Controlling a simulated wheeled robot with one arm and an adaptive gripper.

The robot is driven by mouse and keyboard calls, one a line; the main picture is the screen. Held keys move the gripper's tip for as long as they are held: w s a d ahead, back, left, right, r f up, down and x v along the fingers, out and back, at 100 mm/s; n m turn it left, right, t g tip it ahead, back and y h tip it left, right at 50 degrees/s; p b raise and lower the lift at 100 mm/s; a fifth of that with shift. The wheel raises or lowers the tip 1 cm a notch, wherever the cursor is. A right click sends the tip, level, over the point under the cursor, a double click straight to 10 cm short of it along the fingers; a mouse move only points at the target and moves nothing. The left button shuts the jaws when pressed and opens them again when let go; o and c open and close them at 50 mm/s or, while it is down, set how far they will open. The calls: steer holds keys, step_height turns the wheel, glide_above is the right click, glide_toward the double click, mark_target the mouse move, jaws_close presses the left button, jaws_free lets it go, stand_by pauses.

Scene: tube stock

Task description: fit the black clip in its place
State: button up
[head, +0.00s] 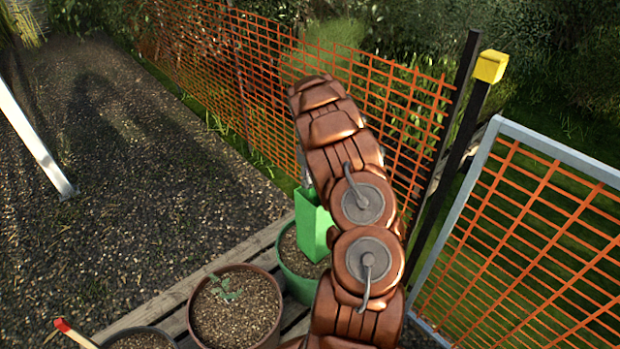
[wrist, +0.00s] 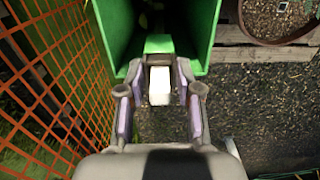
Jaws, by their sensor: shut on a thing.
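I cannot make out a black clip in either view. My gripper (wrist: 159,75) is shut on a pale block-like grip (wrist: 159,86) at the near side of a green, open box-like thing (wrist: 207,30). In the head view this green thing (head: 313,226) shows left of my arm, in front of or above a green pot (head: 292,271); I cannot tell whether they touch. My arm hides the gripper's fingers in the head view. The inside of the green thing is dark in the wrist view.
Brown pots with soil, one with a seedling (head: 228,293), stand on a slatted wooden pallet (head: 160,312). An orange mesh fence (head: 220,60) runs behind. A yellow-capped post (head: 490,66) and a grey-framed mesh gate (head: 468,213) stand right. Gravel (head: 140,170) at left is mostly clear.

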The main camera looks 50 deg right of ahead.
steer(key=o, duration=0.8)
steer(key=shift+c, duration=0.2)
steer(key=shift+r, duration=0.1)
step_height(320, 180, up, 12)
stand_by(0.4)
